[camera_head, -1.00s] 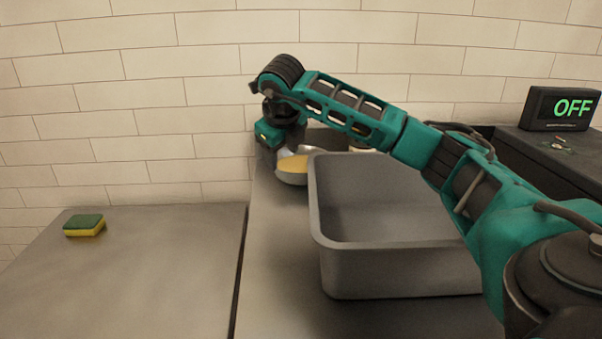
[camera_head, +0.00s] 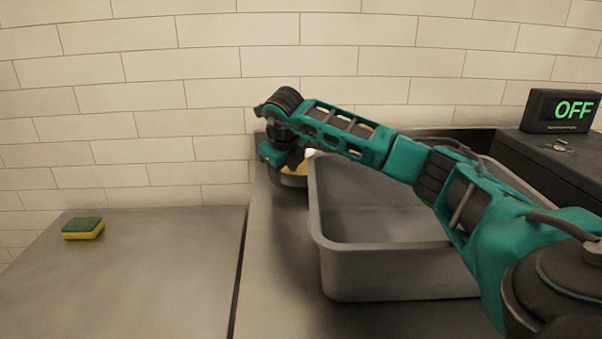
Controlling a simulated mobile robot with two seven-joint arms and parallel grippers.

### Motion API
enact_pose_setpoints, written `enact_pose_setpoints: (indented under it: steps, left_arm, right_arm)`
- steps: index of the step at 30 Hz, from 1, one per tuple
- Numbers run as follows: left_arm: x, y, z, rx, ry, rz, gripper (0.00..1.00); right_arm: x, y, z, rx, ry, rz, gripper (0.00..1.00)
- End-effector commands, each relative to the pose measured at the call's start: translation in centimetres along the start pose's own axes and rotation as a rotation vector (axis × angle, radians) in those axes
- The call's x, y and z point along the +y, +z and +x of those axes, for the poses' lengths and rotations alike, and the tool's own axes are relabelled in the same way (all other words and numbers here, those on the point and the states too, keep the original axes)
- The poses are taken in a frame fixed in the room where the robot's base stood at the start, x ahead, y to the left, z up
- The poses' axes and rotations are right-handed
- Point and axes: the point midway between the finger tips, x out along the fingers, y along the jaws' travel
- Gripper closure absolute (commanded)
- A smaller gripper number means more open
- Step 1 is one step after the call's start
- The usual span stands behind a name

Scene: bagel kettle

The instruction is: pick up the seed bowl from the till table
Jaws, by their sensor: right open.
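A round bowl with a yellow filling (camera_head: 294,181) stands on the grey metal table (camera_head: 272,270), near the wall and at the back left corner of the bin. I take it for the seed bowl; its filling is too small to make out. My right gripper (camera_head: 296,161) is open, low over the bowl and hiding its upper part. Whether the fingers touch the bowl cannot be told. My left gripper is not in view.
A deep grey bin (camera_head: 400,272) stands right of the bowl, under my right arm. A green and yellow sponge (camera_head: 84,228) lies on the left table (camera_head: 130,285), otherwise clear. A display reading OFF (camera_head: 562,111) stands on a dark unit at the right.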

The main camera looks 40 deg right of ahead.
Motion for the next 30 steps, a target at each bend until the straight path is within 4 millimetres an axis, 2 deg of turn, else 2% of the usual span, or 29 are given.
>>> enact_pose_setpoints:
  steps: [2, 14, 30]
  left_arm:
    - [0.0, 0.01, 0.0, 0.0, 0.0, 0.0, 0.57]
    - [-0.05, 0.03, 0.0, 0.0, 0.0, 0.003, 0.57]
    - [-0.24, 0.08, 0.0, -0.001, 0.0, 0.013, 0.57]
  right_arm:
    - [-0.01, 0.01, -0.03, 0.0, 0.0, 0.0, 0.61]
    - [0.01, -0.06, 0.04, 0.002, 0.0, 0.001, 1.0]
    - [0.0, -0.35, 0.32, 0.012, -0.002, 0.0, 1.0]
